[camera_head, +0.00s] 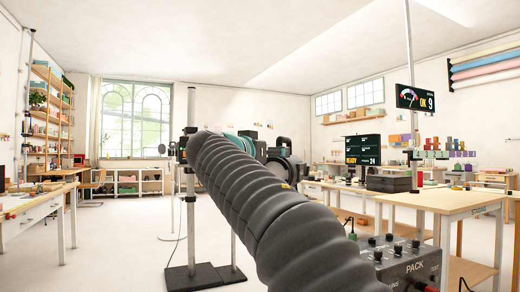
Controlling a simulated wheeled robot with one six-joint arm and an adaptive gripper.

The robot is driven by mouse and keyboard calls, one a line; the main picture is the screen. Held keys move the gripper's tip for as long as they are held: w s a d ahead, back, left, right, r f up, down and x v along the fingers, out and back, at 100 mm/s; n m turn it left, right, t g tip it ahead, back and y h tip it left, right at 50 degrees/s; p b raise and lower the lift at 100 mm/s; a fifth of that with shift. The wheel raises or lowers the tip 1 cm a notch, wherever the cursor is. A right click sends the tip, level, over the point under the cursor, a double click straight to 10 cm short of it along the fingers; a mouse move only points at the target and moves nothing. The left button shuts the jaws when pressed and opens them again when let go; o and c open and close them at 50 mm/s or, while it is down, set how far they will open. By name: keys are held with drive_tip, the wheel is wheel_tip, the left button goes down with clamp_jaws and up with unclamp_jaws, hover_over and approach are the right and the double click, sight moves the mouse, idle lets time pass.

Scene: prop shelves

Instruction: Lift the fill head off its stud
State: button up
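My sleeved arm, dark and ribbed, crosses the middle of the head view from the lower right up to the left. It covers much of the area around the light stand (191,105), whose pole shows above and below the sleeve. Just beyond the arm is a cluster of teal and dark parts, with a round dark grey housing (287,168) at its right end. I cannot tell whether this housing is the fill head or part of my wrist. The stud and my gripper's fingertips cannot be made out, so neither grip nor contact can be told.
Flat black stand bases (193,277) lie on the floor at centre left. A grey box marked PACK (412,266), with knobs, is close at the lower right. A wooden table (450,202) is on the right, another bench (35,203) on the left. The left floor is open.

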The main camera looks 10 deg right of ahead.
drive_tip(key=shift+p+x, duration=0.4)
drive_tip(key=shift+x, duration=1.75)
clamp_jaws()
drive_tip(key=shift+f, duration=0.15)
